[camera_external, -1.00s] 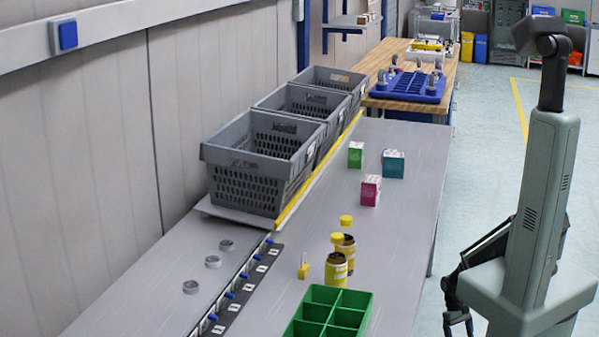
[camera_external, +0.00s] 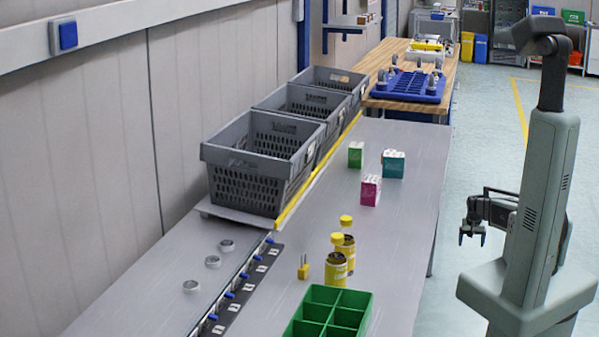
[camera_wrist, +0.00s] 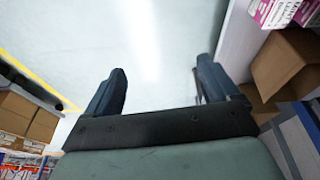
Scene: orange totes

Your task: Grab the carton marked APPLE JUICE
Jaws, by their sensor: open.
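Three small cartons stand upright on the grey table in the external view: a green one (camera_external: 355,154), a teal one (camera_external: 393,163) and a magenta one (camera_external: 370,190). Their lettering is too small to read, so I cannot tell which is marked APPLE JUICE. My gripper (camera_external: 472,238) is off the table's right side, over the floor, with its fingers pointing down and clear of the cartons. In the wrist view my gripper (camera_wrist: 160,88) is open, with nothing between its fingers, only pale floor beyond.
Yellow jars (camera_external: 336,269), a green divided tray (camera_external: 362,318) and a black strip with blue knobs (camera_external: 240,287) occupy the near table. Grey crates (camera_external: 262,205) line the left. The table right of the cartons is clear. Cardboard boxes (camera_wrist: 285,65) show in the wrist view.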

